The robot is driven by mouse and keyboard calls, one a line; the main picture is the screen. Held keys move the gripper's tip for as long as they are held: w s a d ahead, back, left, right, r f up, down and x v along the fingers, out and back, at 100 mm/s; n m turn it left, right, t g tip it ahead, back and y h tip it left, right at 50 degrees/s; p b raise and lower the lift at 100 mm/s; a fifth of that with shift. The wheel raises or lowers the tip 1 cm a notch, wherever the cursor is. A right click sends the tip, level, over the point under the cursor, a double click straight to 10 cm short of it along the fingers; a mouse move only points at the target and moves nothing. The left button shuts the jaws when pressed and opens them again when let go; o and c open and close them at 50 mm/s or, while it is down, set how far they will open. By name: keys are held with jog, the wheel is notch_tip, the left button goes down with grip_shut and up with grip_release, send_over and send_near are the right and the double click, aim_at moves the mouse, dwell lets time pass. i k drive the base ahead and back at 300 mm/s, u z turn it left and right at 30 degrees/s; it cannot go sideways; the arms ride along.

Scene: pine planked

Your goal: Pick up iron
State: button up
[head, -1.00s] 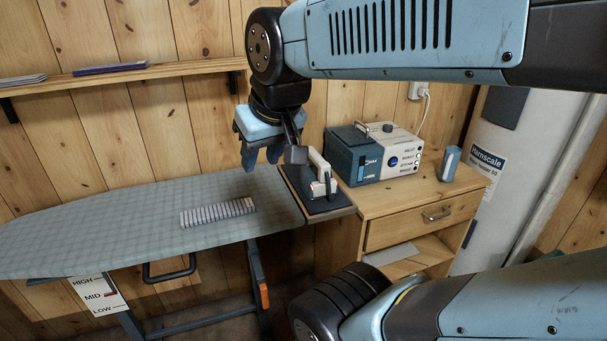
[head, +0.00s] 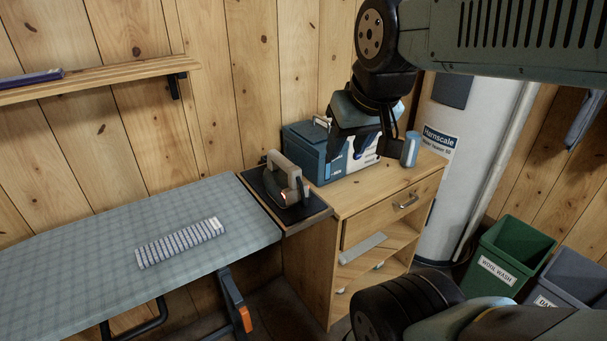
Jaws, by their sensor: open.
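The iron (head: 288,179), with a beige handle and a dark lower body, stands on a dark rest plate (head: 256,185) at the right end of the ironing board (head: 95,232). A small orange light shows low on it. My gripper (head: 362,152) hangs to the right of the iron and higher in the picture, in front of the blue and white box. It points down, is open and holds nothing. It is apart from the iron, and its fingers are dark and partly merge with the box behind.
A blue and white box (head: 308,155) and a small blue-grey object (head: 410,150) stand on the wooden cabinet (head: 350,205). A folded striped cloth (head: 180,243) lies on the board. A wall shelf (head: 110,78) is at upper left. Green (head: 508,250) and grey bins stand at right.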

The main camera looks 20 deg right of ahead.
aim_at(279, 183)
jog(key=u, duration=0.3)
jog(key=i, duration=0.15)
jog(key=z, duration=1.9)
jog(key=k, duration=1.35)
jog(key=u, duration=1.4)
jog(key=i, duration=1.05)
jog(key=u, duration=0.05)
